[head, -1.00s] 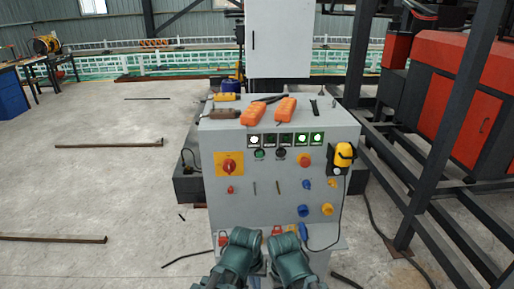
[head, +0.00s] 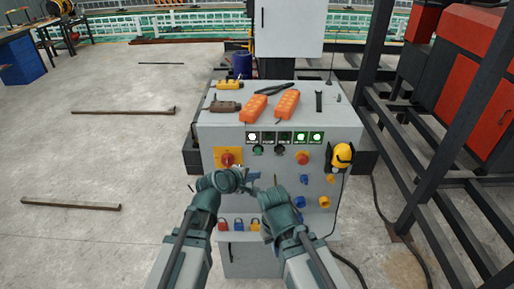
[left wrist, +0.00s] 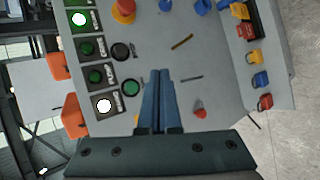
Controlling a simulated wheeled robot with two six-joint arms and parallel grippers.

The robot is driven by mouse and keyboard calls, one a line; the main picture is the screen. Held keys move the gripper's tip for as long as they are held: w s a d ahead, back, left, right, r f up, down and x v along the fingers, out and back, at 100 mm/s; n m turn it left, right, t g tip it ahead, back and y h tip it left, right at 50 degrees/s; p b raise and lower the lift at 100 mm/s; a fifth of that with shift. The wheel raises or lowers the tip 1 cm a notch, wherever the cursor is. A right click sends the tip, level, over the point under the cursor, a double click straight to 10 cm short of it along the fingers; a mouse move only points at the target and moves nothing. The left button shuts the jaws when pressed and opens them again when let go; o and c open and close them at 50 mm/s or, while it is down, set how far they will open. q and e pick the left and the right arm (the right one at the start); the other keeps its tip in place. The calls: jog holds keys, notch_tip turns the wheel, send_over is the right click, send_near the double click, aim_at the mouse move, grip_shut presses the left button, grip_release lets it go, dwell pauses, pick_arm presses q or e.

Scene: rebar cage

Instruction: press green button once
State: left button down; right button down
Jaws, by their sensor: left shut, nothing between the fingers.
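The green button (head: 258,150) is on the upper front face of the grey control box (head: 218,131), beside a black button (head: 282,151). In the left wrist view the green button (left wrist: 131,88) sits left of the fingertips, with a visible gap in the picture. My left gripper (head: 240,171) is in front of the panel, below the green button. In the left wrist view its blue fingers (left wrist: 160,74) are together and empty. My right gripper (head: 254,184) is close beside it, partly hidden, its fingers unclear.
Indicator lamps (head: 308,137) run above the buttons. A red rotary switch (head: 228,159), a red knob (head: 302,158) and blue and yellow knobs (head: 325,202) surround them. A yellow device (head: 343,155) hangs on the right. Orange pendants (head: 254,107) lie on top.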

pick_arm(q)
jog(key=shift+w, duration=0.1)
dwell(0.3)
send_near(259, 153)
jog(key=shift+w+d+f, duration=0.75)
jog(key=shift+d+f, duration=0.05)
jog(key=shift+f, duration=0.2)
jog(key=shift+w+d+f, duration=0.7)
jog(key=shift+d+f, duration=0.15)
jog(key=shift+f, duration=0.15)
jog(key=shift+w, duration=0.15)
dwell(0.5)
jog(key=shift+w, duration=0.25)
jog(key=shift+w, duration=0.85)
dwell(1.0)
jog(key=shift+s, duration=1.25)
jog(key=shift+s, duration=0.1)
jog(key=shift+s, duration=2.45)
